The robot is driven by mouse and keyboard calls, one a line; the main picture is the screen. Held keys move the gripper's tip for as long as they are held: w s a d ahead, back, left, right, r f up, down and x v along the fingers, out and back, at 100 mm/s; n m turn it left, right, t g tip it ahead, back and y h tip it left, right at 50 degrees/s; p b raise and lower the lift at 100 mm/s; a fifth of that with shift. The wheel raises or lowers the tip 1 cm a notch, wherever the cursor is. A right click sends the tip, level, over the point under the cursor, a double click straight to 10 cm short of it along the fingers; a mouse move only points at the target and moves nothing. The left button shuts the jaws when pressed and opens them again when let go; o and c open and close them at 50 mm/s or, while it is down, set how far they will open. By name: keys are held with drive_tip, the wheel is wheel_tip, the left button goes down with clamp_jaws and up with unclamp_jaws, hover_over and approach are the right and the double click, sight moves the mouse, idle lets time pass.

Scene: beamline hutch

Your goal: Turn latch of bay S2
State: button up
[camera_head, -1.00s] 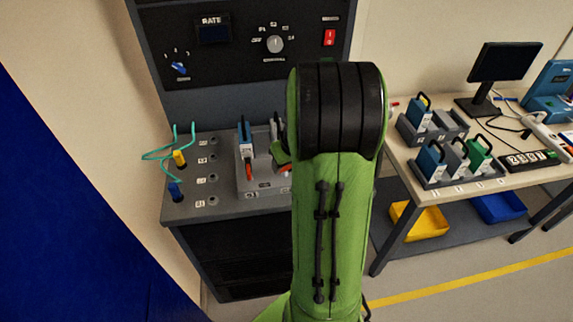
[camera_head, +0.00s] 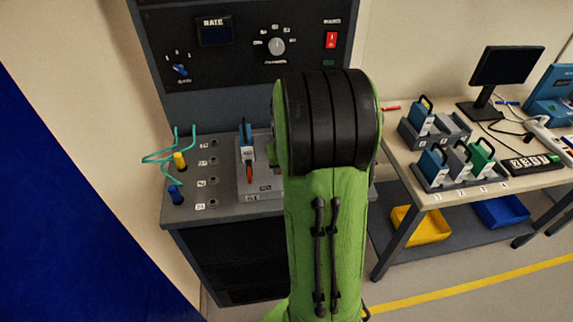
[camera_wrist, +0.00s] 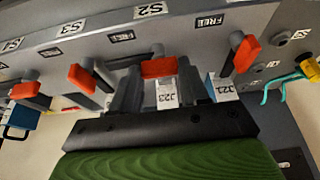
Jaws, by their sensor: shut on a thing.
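In the wrist view my gripper (camera_wrist: 158,78) is shut on a red latch handle (camera_wrist: 158,67), one finger on each side. This latch is below the S2 label (camera_wrist: 149,10) on the grey holder (camera_wrist: 185,30). Its red part lies nearly level in the picture, while the neighbouring red latches (camera_wrist: 82,78) (camera_wrist: 247,53) slant. A white-labelled module J23 (camera_wrist: 167,95) shows just behind the fingers. In the head view my arm hides the gripper and the S2 latch. A blue module (camera_head: 246,140) with a red latch (camera_head: 249,173) stands left of the arm.
Cables with yellow and blue plugs (camera_head: 180,160) stand at the bench's left. A panel with a dial (camera_head: 276,46) and red switch (camera_head: 331,40) rises behind. A table (camera_head: 440,197) with several modules and a monitor (camera_head: 503,72) is at right. A blue surface fills the left foreground.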

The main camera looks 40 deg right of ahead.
drive_tip(key=o, duration=1.1)
drive_tip(key=shift+c, duration=0.2)
drive_tip(key=p+v, duration=0.3)
drive_tip(key=v, duration=1.2)
drive_tip(key=shift+s+a+r+p, duration=0.15)
drive_tip(key=shift+s+r+p, duration=0.05)
drive_tip(key=shift+r+p, duration=0.2)
